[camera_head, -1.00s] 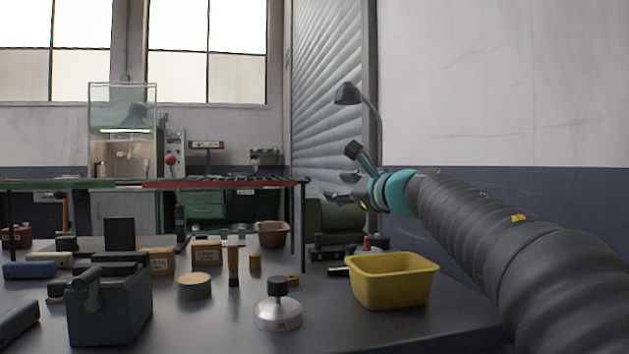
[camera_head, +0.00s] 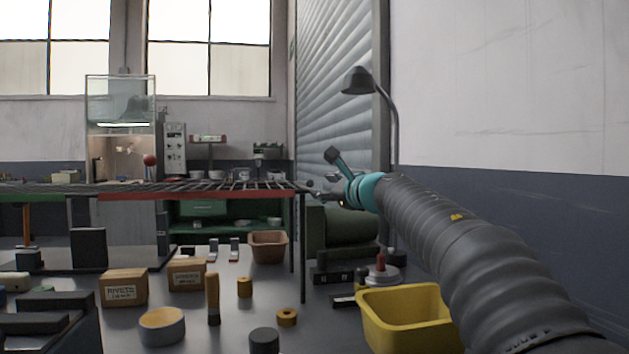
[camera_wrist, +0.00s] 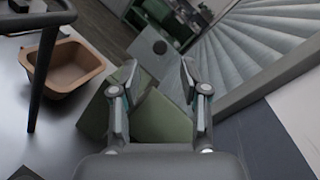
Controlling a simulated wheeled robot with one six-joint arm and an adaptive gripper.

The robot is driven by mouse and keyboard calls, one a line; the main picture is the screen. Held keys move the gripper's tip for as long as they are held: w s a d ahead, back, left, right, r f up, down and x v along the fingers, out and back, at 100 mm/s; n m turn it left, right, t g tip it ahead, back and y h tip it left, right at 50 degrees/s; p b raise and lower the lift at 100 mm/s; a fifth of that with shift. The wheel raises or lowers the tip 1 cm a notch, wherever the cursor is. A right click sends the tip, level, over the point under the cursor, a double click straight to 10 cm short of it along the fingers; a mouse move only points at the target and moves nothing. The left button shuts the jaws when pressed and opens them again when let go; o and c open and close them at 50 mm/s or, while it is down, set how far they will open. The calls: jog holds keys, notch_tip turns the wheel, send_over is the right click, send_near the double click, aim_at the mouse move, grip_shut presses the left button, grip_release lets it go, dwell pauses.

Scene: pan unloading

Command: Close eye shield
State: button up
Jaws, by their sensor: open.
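A clear, framed panel (camera_head: 121,92), which looks like the eye shield, stands upright at the back left. It is above the lit opening of a machine cabinet (camera_head: 127,222), and the opening below it looks uncovered. A red ball knob (camera_head: 150,160) is at the cabinet's right side. My gripper (camera_head: 318,190) is far to the right of the shield, near the right end of the rack table. In the wrist view my gripper (camera_wrist: 160,70) is open and empty, with a green surface beyond its fingers. The shield does not show in the wrist view.
A long rack table with a red edge (camera_head: 200,193) stands between me and the cabinet. A nearer bench holds a yellow bin (camera_head: 405,318), boxes (camera_head: 124,288) and several small parts. A brown bin (camera_head: 268,247) also shows in the wrist view (camera_wrist: 68,68). A lamp (camera_head: 358,80) stands at right.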

aim_at(312, 184)
jog(key=shift+p+x, duration=0.7)
jog(key=shift+x, duration=1.9)
grip_shut()
